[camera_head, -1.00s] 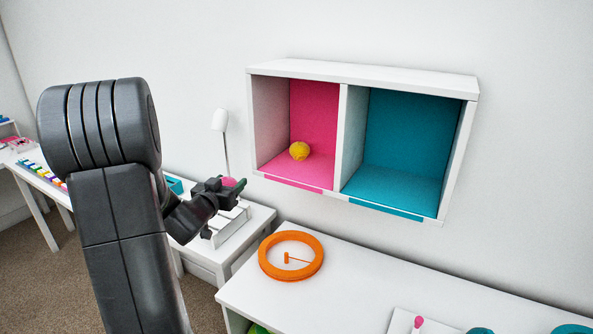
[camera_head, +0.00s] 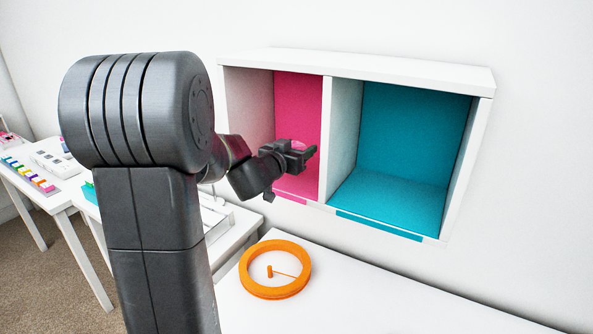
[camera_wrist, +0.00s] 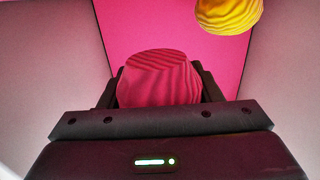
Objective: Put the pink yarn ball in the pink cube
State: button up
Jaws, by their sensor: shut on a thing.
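My gripper (camera_head: 304,153) is shut on the pink yarn ball (camera_wrist: 158,78), which shows between the fingers in the wrist view; only a small part of it (camera_head: 298,142) shows in the head view. The pink cube (camera_head: 311,105) is the left compartment of a white wall shelf, with a pink back and floor. My gripper is in front of or at the opening of this cube. A yellow yarn ball (camera_wrist: 229,12) is ahead of the gripper in the wrist view, at the upper right. It is hidden behind my gripper in the head view.
A white divider (camera_head: 341,140) separates the pink cube from the empty teal cube (camera_head: 415,135) on the right. A desk with colored blocks (camera_head: 30,174) stands at the left.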

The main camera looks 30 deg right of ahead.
jog(key=shift+f+b, duration=0.35)
jog(key=shift+f, duration=2.05)
jog(key=shift+f, duration=0.15)
jog(key=o, duration=0.9)
jog(key=shift+o, duration=0.3)
jog(key=b+v, duration=0.1)
jog(key=v, duration=1.1)
